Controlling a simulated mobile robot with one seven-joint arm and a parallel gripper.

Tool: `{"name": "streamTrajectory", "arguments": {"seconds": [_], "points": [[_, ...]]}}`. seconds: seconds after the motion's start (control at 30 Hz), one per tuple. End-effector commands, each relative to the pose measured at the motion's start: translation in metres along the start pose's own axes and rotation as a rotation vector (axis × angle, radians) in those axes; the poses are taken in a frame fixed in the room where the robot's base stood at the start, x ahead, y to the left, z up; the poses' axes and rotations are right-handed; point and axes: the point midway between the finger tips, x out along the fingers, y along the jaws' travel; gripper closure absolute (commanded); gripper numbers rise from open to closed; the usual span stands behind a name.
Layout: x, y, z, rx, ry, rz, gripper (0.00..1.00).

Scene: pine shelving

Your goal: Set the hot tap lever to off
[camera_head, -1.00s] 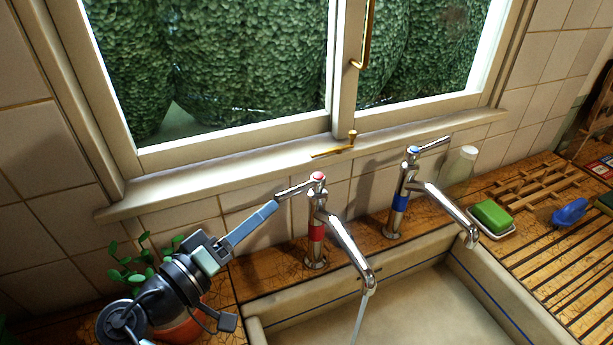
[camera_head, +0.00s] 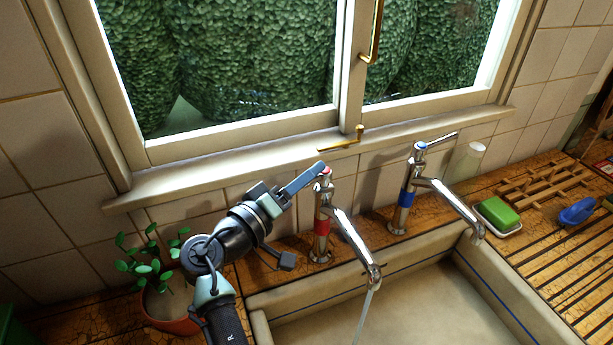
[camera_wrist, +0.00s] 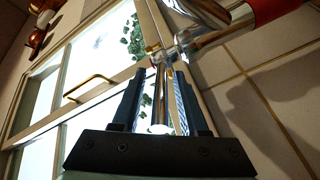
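The hot tap (camera_head: 321,222), chrome with a red band, stands at the sink's back left. A thin stream of water (camera_head: 363,318) falls from its spout. My gripper (camera_head: 322,168) reaches in from the left, its fingers at the top of this tap and covering the lever in the head view. In the wrist view the chrome hot tap lever (camera_wrist: 159,92) lies lengthwise between my two fingers (camera_wrist: 160,68). The fingers are apart, with gaps seen beside the lever, so my gripper is open around it.
The blue-banded cold tap (camera_head: 407,190) stands to the right, its lever pointing right. A potted plant (camera_head: 172,315) is close to my arm on the left. The window sill (camera_head: 230,180) runs behind the taps. Green soap (camera_head: 497,212) sits right of the sink.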

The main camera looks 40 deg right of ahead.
Motion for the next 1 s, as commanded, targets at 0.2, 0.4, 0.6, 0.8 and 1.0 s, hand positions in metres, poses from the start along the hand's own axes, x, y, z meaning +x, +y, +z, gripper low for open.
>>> {"name": "streamTrajectory", "arguments": {"seconds": [0.2,0.4,0.6,0.8,1.0], "points": [[0.0000,0.0005,0.0002,0.000,-0.001,0.001,0.99],[0.0005,0.0007,0.0012,0.000,-0.004,0.002,1.00],[0.0009,0.0007,0.0021,0.001,-0.007,0.002,1.00],[0.0013,0.0007,0.0029,0.001,-0.009,0.002,1.00],[0.0016,0.0006,0.0037,0.001,-0.012,0.002,1.00]]}}
